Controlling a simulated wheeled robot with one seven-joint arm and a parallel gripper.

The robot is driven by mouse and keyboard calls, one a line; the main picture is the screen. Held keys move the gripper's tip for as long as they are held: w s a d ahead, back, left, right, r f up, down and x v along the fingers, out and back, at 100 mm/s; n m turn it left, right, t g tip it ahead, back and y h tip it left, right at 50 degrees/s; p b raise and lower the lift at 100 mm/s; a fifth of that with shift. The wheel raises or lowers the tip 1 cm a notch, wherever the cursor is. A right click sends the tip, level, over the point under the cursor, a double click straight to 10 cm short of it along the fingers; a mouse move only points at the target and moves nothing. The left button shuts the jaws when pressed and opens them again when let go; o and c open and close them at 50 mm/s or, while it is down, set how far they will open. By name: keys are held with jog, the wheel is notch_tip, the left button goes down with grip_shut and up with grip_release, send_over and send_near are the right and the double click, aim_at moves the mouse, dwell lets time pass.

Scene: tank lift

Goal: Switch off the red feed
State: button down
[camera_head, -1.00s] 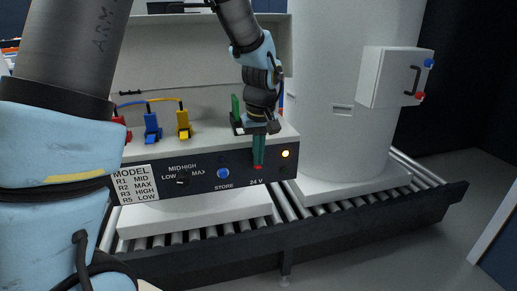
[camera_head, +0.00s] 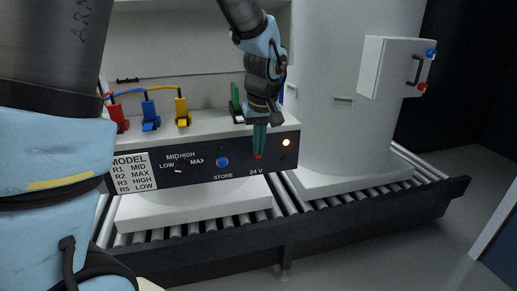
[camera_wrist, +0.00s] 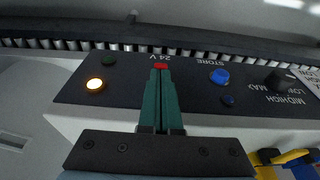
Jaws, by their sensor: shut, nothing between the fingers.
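A dark control panel (camera_head: 205,163) on a white housing carries a small red switch (camera_head: 258,157) above the label "24 V". It also shows in the wrist view (camera_wrist: 160,66). My gripper (camera_head: 259,153) points down at the panel front, its green fingers shut and empty. The fingertips are at the red switch; whether they press it cannot be told. An amber lamp (camera_head: 286,142) beside it is lit. On top of the housing stand a red lever (camera_head: 118,117), a blue lever (camera_head: 151,115) and a yellow lever (camera_head: 182,111). A green lever (camera_head: 235,97) stands behind my gripper.
A blue STORE button (camera_head: 223,162) and a selector knob (camera_wrist: 280,80) sit on the panel. A label card (camera_head: 133,172) is at its left. A roller conveyor (camera_head: 360,198) runs below, with a white tank (camera_head: 345,130) at right.

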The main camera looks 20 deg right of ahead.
jog(key=shift+f+b, duration=0.2)
jog(key=shift+b, duration=0.15)
jog(key=t+b, duration=0.1)
jog(key=b, duration=0.2)
jog(key=s+f+t+b, duration=0.1)
jog(key=b, duration=0.3)
jog(key=t+b, duration=0.1)
jog(key=b, duration=0.2)
jog(key=shift+s+f+b, duration=0.15)
jog(key=shift+f+b, duration=0.15)
jog(key=shift+s+a+r+b, duration=0.1)
jog(key=shift+r+b, duration=0.2)
jog(key=shift+b, duration=0.05)
jog(key=shift+r, duration=0.1)
jog(key=shift+w+r+p, duration=0.3)
jog(key=shift+w, duration=0.45)
